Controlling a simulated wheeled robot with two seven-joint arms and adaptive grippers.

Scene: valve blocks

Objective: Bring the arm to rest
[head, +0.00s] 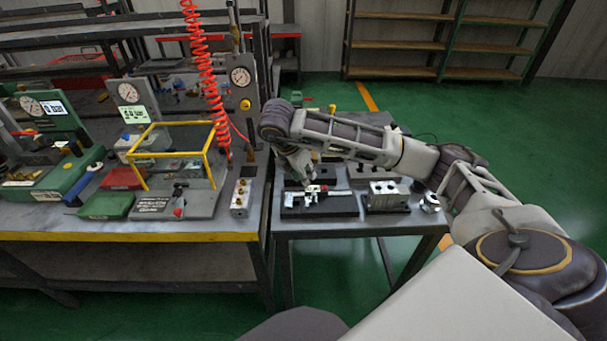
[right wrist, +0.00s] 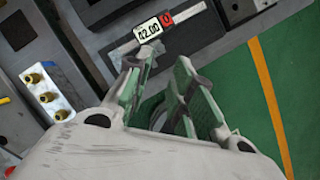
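My right arm reaches in from the right of the head view, and its gripper (head: 308,187) hangs over the small grey table. In the right wrist view the two green-padded fingers (right wrist: 166,62) stand apart, with no held object clear to see. A digital caliper (head: 307,194) lies on a black holder (head: 342,206) just below the gripper. Its display (right wrist: 148,29) reads about 42.00 beyond the fingertips, next to a red part. A grey rounded shape between the fingers cannot be told. My left gripper is not in view.
A metal valve block (head: 388,195) and a small round metal part (head: 430,203) sit right of the caliper. A block with brass fittings (right wrist: 47,90) lies left.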

